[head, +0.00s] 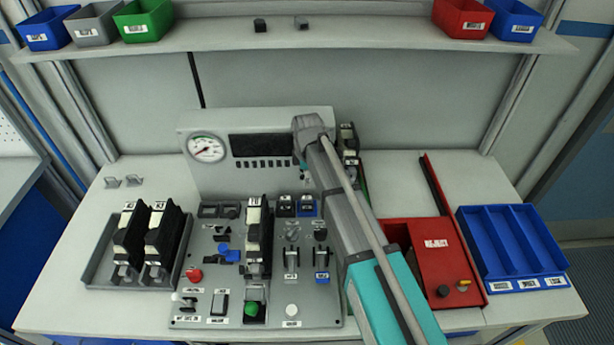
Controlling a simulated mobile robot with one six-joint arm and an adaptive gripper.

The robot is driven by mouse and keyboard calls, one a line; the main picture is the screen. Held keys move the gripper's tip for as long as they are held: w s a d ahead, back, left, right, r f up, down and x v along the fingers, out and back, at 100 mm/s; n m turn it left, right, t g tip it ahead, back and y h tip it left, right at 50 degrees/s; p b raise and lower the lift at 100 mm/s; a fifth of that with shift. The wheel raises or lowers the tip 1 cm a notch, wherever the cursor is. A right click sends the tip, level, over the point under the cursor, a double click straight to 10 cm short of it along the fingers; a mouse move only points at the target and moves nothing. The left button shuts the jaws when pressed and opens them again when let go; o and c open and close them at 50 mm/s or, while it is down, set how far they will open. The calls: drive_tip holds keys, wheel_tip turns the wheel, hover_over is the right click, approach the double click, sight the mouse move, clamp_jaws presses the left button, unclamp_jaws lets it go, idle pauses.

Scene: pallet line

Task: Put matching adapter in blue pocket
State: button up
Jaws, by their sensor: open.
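Two tall black modules with pale tops, a left one (129,232) and a right one (162,230), stand in a grey tray (92,276) at left. A similar module (258,235) stands upright on the grey control panel (208,290). Near its top right are two small dark square parts, one black (286,205) and one with a blue surround (307,208). A blue and black piece (228,255) lies left of the standing module. Which part is the matching adapter, and which place is the blue pocket, I cannot tell. My gripper is hidden behind my arm.
A red reject box (440,262) and an empty blue three-channel tray (513,245) are at right. More dark modules (348,140) show partly behind my arm. A gauge housing (205,148) stands behind the panel.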

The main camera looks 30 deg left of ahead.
idle(0.8)
drive_tip(key=w+d+m, duration=0.3)
drive_tip(key=d+m, duration=0.8)
drive_tip(key=d, duration=1.6)
drive_tip(key=s+d+m, duration=0.4)
drive_tip(key=d+m, duration=0.2)
drive_tip(key=d, duration=0.5)
drive_tip(key=s+d+m, duration=0.5)
drive_tip(key=d+m, duration=0.1)
drive_tip(key=d, duration=0.6)
drive_tip(key=shift+d+m, duration=0.2)
drive_tip(key=shift+m, duration=0.2)
